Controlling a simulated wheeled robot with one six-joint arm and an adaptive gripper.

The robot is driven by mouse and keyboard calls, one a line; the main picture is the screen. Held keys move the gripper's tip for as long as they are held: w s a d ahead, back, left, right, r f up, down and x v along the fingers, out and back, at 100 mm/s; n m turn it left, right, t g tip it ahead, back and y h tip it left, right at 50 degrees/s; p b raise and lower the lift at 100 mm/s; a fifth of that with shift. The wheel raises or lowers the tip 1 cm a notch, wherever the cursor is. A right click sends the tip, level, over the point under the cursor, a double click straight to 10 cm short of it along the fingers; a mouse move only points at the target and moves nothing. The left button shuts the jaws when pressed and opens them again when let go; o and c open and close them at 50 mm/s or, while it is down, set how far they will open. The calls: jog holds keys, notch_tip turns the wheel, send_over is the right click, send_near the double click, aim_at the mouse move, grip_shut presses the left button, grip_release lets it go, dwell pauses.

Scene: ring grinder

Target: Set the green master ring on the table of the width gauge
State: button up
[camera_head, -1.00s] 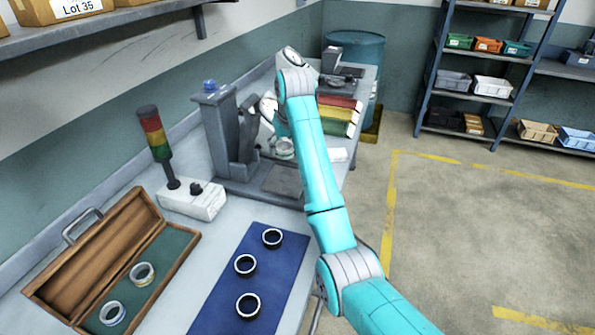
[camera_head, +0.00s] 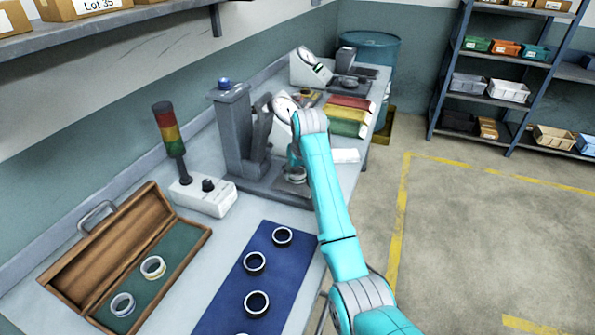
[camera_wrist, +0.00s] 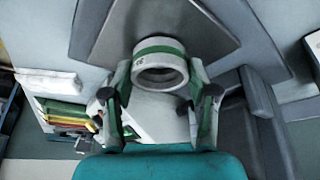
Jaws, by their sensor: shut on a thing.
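The green master ring (camera_wrist: 160,66) is a pale metal ring with a green band, held between the fingertips of my gripper (camera_wrist: 161,82) in the wrist view. It also shows small in the head view (camera_head: 297,175), partly hidden by my arm. The ring is over a dark-edged grey plate (camera_wrist: 190,22). This plate belongs to the grey stand with a blue knob (camera_head: 232,135), which looks like the width gauge, though no label shows this. I cannot tell whether the ring touches the plate. My gripper is mostly hidden behind my arm in the head view.
A wooden case (camera_head: 80,270) holds two pale rings. Several dark rings lie on a blue mat (camera_head: 235,290). A signal lamp on a white box (camera_head: 203,196) stands left of the gauge.

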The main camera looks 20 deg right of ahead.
jog(key=shift+f, duration=0.15)
jog(key=o, duration=1.3)
jog(key=shift+s+r, duration=0.1)
jog(key=shift+r, duration=0.35)
jog(key=v, duration=1.1)
jog(key=shift+r, duration=0.2)
